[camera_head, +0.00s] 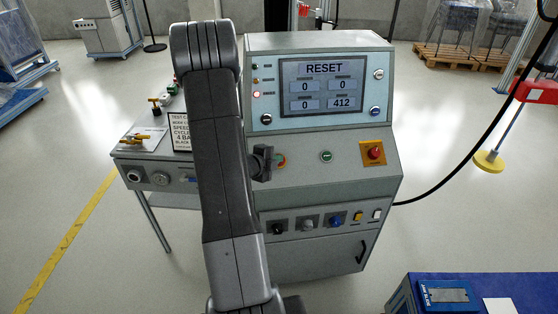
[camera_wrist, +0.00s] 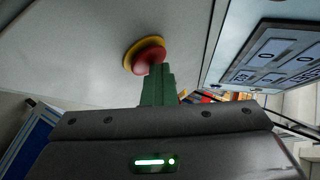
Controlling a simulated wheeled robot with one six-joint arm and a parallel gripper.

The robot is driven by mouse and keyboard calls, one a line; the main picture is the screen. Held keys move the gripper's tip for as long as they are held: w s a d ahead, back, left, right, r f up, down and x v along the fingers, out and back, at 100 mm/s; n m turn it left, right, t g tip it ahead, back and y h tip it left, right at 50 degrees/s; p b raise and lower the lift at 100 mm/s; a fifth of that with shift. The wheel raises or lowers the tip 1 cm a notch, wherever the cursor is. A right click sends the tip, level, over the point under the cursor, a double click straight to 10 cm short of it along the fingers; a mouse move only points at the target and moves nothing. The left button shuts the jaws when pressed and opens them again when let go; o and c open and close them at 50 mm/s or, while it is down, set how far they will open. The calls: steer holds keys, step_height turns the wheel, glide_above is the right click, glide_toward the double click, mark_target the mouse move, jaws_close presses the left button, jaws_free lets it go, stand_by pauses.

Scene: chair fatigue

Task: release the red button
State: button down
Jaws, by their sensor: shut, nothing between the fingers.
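The red button (camera_wrist: 147,53) sits on a round yellow base on the grey console panel in the wrist view.
The console screen (camera_head: 325,84) reads RESET, with 0, 0, 0 and 412. A red knob on a yellow square plate (camera_head: 375,152) and a green button (camera_head: 326,156) are to the right. A side table (camera_head: 150,148) stands left. A blue box (camera_head: 490,290) is front right.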

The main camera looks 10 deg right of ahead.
steer(key=shift+f, duration=0.1)
steer(key=shift+s+a+r+p, duration=0.1)
steer(key=shift+s+r+p, duration=0.3)
steer(key=shift+r, duration=0.4)
steer(key=shift+s+r+p, duration=0.25)
steer(key=shift+s+r, duration=0.2)
steer(key=shift+r, duration=0.35)
steer(key=shift+s+r+p, duration=0.35)
steer(key=shift+s+r, duration=0.4)
steer(key=shift+r, duration=0.25)
